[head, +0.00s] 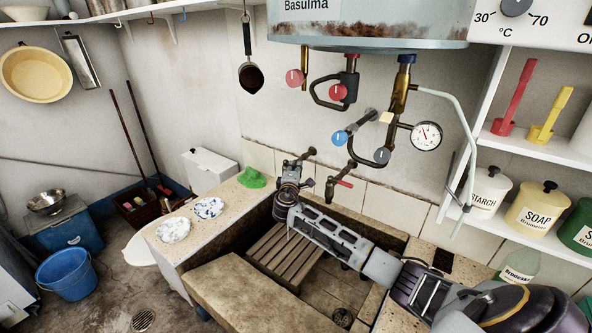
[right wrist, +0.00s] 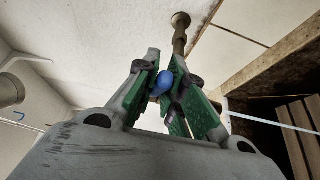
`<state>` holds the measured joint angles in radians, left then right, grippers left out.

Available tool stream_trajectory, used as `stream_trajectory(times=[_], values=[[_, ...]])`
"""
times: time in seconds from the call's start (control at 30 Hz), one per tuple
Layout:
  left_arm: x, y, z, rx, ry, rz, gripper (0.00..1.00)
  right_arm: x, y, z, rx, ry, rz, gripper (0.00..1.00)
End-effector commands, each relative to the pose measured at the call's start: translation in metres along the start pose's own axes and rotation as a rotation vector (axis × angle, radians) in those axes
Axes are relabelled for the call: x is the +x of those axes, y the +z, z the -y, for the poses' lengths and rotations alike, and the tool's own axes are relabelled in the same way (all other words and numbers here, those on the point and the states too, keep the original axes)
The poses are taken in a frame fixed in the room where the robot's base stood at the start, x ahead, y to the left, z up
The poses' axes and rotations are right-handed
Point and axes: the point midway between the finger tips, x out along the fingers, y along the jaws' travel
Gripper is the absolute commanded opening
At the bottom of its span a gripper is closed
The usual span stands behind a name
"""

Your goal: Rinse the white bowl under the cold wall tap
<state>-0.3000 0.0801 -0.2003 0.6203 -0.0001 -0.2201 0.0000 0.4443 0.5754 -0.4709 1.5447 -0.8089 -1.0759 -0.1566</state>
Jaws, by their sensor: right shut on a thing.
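The cold wall tap (head: 309,152) comes out of the tiled wall above the stone trough (head: 238,285). My right gripper (head: 296,166) is at this tap. In the right wrist view its green-padded fingers are shut on the tap's blue handle (right wrist: 163,83), and the pipe (right wrist: 180,32) shows behind it. Two white rounded pieces with bluish marks, one nearer (head: 173,229) and one farther (head: 208,208), lie on the left ledge. A white rounded shape (head: 140,249) shows partly behind the ledge, low down. I cannot tell which is the white bowl. My left gripper is out of view.
A tap with a red handle (head: 344,184) stands just right of my gripper. Wooden slats (head: 283,256) lie in the trough. A green cloth (head: 252,178) lies on the ledge. Boiler pipes and a gauge (head: 426,135) hang above my right arm. Shelves stand at right.

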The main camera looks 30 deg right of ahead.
Motion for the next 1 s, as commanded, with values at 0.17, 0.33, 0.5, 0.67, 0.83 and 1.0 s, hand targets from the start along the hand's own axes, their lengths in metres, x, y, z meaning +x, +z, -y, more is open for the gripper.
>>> stream_trajectory(times=[0.17,0.33,0.5,0.67,0.83,1.0], values=[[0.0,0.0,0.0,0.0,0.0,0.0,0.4,0.0,0.0,0.001,-0.001,-0.001,-0.001,0.25],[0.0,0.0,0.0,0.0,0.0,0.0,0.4,0.0,0.0,0.0,0.0,-0.001,-0.001,0.33],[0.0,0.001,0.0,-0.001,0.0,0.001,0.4,0.0,0.0,0.0,0.0,0.0,-0.001,0.33],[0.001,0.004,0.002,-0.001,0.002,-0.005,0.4,-0.002,0.0,0.0,0.0,0.0,-0.002,0.33],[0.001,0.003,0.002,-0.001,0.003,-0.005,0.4,-0.011,0.0,0.001,-0.001,-0.001,-0.003,0.33],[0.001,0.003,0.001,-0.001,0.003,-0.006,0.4,-0.025,0.0,0.001,-0.001,-0.001,-0.003,0.33]])
